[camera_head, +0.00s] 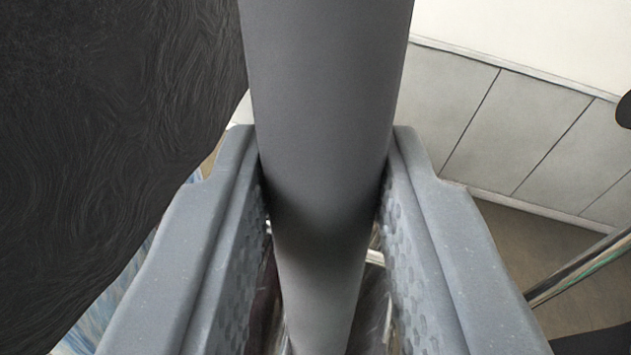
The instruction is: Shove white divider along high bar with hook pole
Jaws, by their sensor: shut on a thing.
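My gripper (322,215) is shut on a thick dark grey pole (325,110), which looks like the hook pole. The pole runs from the top of the view down between the two grey, dimpled fingers and narrows toward the bottom. Its ends are out of view, and no hook shows. I cannot make out the white divider or the high bar in this view.
A large black textured surface (110,120) fills the left side, close by. Behind it are a pale wall with grey panels (530,130) and a brown floor (530,250). A shiny metal tube (580,268) slants at the lower right.

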